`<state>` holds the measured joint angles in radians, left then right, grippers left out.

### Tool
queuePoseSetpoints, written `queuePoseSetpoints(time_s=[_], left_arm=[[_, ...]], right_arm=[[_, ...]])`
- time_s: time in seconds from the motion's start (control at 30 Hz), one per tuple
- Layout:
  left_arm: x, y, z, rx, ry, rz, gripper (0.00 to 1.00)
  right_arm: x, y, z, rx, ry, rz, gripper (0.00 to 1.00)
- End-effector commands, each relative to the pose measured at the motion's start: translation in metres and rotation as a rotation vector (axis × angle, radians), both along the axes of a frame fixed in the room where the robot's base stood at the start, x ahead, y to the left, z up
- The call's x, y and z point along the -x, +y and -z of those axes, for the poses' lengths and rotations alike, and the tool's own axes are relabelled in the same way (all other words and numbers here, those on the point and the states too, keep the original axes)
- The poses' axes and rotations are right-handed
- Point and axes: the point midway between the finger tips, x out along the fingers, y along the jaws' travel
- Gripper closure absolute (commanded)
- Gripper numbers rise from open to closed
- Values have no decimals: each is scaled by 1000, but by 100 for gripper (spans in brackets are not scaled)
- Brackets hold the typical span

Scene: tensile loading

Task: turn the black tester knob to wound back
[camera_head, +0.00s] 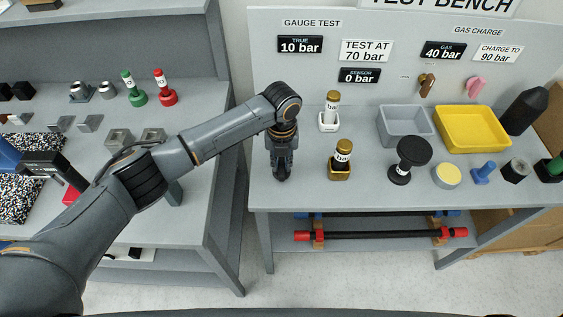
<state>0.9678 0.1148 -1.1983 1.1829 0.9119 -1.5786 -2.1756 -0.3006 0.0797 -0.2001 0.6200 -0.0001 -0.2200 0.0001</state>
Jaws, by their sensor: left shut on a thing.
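My left arm reaches across from the left to the grey test bench (330,192). My left gripper (281,172) points down at the bench's left front, below the sign reading true 10 bar (300,44). It is shut on a dark thing at the bench top, which fits the black tester knob. The fingers hide most of it, so its turn position cannot be told. The sensor sign (359,75) reads 0 bar. My right gripper is not in view.
Grey (405,141) and yellow (476,146) trays sit behind. A gap separates the left table (205,200).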

Motion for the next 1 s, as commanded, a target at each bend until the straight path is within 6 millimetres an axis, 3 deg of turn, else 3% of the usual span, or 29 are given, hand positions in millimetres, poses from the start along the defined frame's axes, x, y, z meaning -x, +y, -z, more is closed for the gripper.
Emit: queuePoseSetpoints(time_s=[0.57, 0.6, 0.7, 1.0], left_arm=[[1, 0, 2, -2, 4, 35, 100], [1, 0, 2, -2, 4, 35, 79], [1, 0, 2, -1, 3, 34, 60], [0, 0, 0, 0, 1, 32, 60]], right_arm=[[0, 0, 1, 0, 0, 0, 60], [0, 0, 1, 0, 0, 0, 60], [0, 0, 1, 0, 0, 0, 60], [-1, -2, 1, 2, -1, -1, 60]])
